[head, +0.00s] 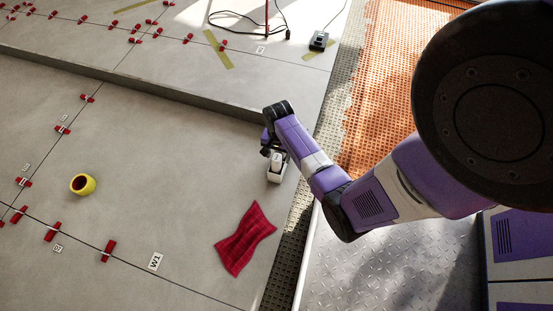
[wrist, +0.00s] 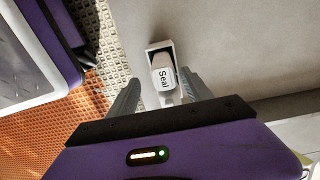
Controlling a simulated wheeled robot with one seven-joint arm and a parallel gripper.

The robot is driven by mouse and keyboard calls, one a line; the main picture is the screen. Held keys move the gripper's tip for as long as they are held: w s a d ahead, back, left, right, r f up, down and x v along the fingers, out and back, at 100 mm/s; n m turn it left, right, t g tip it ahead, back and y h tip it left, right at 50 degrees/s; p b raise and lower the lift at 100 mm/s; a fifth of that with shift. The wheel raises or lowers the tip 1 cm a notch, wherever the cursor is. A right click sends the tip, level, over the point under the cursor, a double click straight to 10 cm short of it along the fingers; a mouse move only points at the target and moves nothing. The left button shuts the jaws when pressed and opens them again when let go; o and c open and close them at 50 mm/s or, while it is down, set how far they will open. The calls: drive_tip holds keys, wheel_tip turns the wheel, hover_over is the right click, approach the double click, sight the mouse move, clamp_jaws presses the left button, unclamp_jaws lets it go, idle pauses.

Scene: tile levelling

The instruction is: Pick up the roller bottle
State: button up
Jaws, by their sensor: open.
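The roller bottle (wrist: 163,74) is white with a label reading "Seal". It sits in a small pale open holder (wrist: 153,47) on the large grey tiles. In the head view the bottle (head: 278,160) and holder (head: 273,178) show just below my gripper (head: 271,150), which partly hides them. In the wrist view my gripper (wrist: 160,86) is open, with one grey finger on each side of the bottle. I cannot tell how far down the fingers reach or whether either touches it.
A red cloth (head: 245,238) lies below the holder. A yellow tape roll (head: 83,184) and several red clips stand to the left. A raised tile step runs behind. A dark box (head: 319,41) with a cable sits at the back; orange matting (head: 385,75) lies right.

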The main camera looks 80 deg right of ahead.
sight(276, 167)
drive_tip(key=f+b, duration=0.1)
drive_tip(key=f, duration=0.1)
drive_tip(key=f+b, duration=0.1)
drive_tip(key=f, duration=0.1)
drive_tip(key=f+b, duration=0.1)
drive_tip(key=b, duration=0.1)
drive_tip(key=shift+w+a+f, duration=0.1)
drive_tip(key=shift+w+f, duration=0.2)
drive_tip(key=shift+f, duration=0.1)
drive_tip(key=shift+r, duration=0.1)
clamp_jaws()
